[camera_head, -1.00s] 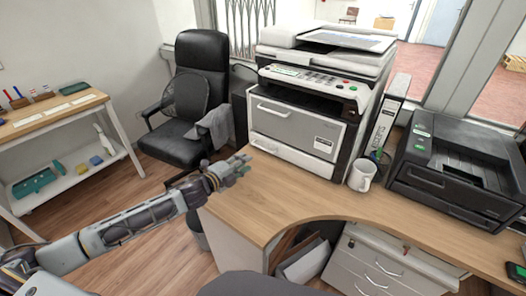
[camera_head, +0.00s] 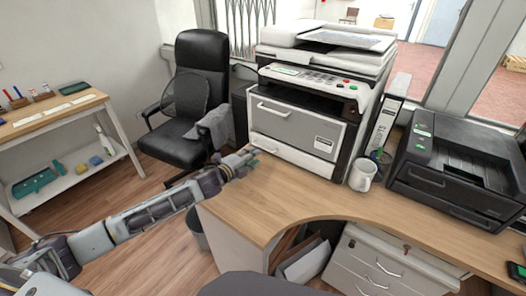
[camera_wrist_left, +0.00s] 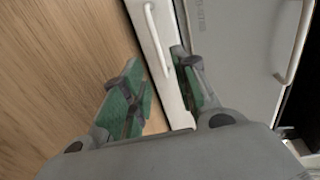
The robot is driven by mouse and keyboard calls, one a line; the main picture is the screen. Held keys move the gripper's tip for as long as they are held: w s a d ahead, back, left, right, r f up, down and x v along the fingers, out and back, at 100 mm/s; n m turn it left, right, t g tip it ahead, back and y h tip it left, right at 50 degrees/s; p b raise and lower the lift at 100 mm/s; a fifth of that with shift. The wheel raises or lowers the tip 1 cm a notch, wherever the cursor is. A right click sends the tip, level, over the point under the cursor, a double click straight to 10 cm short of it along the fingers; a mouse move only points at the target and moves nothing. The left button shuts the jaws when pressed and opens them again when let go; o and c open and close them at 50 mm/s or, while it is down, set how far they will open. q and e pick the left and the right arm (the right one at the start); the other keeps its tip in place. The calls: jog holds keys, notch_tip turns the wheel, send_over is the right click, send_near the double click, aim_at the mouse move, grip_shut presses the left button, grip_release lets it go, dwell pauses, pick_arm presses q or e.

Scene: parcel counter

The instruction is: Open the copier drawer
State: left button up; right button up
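The copier (camera_head: 322,72) stands on the wooden desk. Its low white drawer (camera_head: 290,154) runs along the bottom of its front and looks shut, below a grey front panel (camera_head: 300,128) with its own white handle. My left gripper (camera_head: 245,160) is at the left end of the drawer front, just above the desk. In the left wrist view my left gripper (camera_wrist_left: 156,72) is open, with green-padded fingers apart. The drawer's white handle (camera_wrist_left: 158,38) lies ahead, with its near end about between the fingertips; contact cannot be told. My right gripper is out of view.
A black office chair (camera_head: 197,100) stands left of the desk. Desk surface (camera_head: 285,195) before the copier is clear.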

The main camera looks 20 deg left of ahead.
pick_arm(q)
jog(key=shift+x, duration=1.9)
jog(key=shift+b+x, duration=0.4)
jog(key=shift+x, duration=1.45)
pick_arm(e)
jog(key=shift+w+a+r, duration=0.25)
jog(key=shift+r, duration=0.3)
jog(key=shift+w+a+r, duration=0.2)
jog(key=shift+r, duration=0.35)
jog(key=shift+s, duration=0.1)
pick_arm(q)
grip_shut()
